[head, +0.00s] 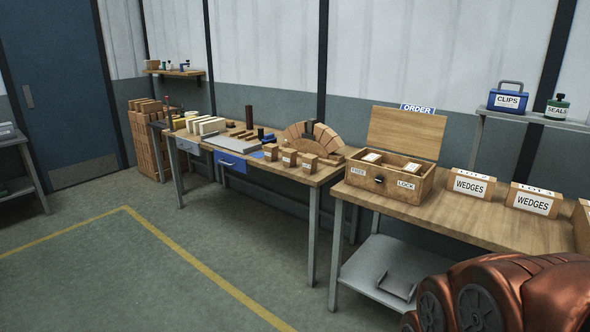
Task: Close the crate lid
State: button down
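The wooden crate (391,191) stands on the left end of the near right workbench. Its lid (407,132) is open and stands up along the crate's back edge. The crate's front has a dark round knob (379,180) between labels that read "FREE" and "LOCK". Small wooden blocks with white tops show inside the crate. My gripper is not in view. Copper-coloured parts, apparently of my arm, fill the lower right corner and hide part of the bench's front.
Boxes labelled "WEDGES" (471,186) stand right of the crate on the workbench (455,222). A sign reading "ORDER" (417,108) shows behind the lid. A second bench to the left holds a brick arch (312,138) and blocks. The floor in front is clear.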

aim_at(414, 134)
jog(key=u, duration=0.1)
jog(key=i, duration=1.15)
jog(key=z, duration=0.4)
jog(key=i, duration=2.1)
jog(key=z, duration=0.25)
